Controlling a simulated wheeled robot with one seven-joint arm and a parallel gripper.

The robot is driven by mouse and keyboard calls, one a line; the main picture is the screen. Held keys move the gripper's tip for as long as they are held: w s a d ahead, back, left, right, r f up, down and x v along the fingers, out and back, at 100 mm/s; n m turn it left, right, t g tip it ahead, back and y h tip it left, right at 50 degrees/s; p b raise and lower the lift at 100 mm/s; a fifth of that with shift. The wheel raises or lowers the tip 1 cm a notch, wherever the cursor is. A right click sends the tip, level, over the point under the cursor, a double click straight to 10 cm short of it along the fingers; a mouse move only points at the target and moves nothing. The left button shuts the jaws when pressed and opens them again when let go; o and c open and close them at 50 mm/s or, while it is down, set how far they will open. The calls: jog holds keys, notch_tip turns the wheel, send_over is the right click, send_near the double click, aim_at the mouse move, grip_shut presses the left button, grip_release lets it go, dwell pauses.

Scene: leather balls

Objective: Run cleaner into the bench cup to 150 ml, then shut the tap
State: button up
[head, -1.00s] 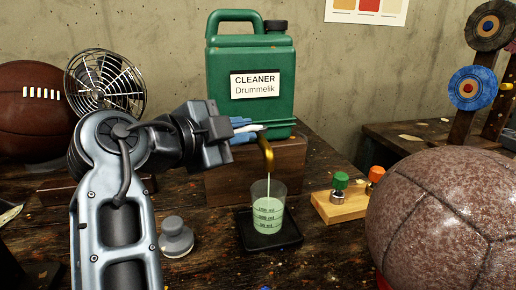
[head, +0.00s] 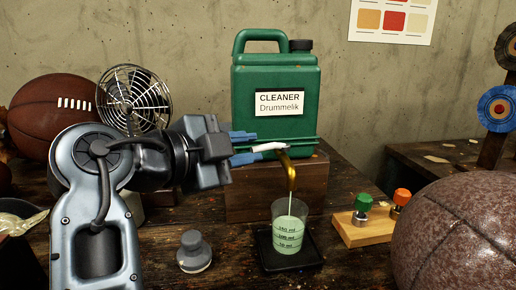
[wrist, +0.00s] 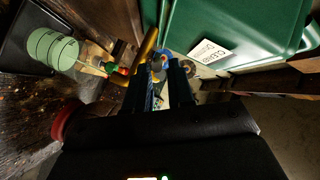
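The green cleaner canister (head: 275,75) stands on a wooden block (head: 250,200). Its brass tap (head: 290,175) has a white lever (head: 270,147). A thin pale stream falls from the spout into the clear bench cup (head: 290,227), which also shows in the wrist view (wrist: 52,50). The cup stands upright on a black square tray (head: 306,262). It holds pale green liquid whose surface looks near or above the 150 ml line; the exact level is hard to read. My gripper (head: 252,146) is at the lever, its blue-tipped fingers apart on either side of it; contact is unclear.
A grey knobbed weight (head: 194,252) stands left of the tray. A wooden stand (head: 362,228) with green and orange knobs is to its right. A big brown leather ball (head: 460,235) fills the right front. A wire fan (head: 133,100) and a football (head: 60,115) are behind my arm.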

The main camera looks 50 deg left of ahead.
jog(key=shift+v, duration=1.8)
dwell(6.2)
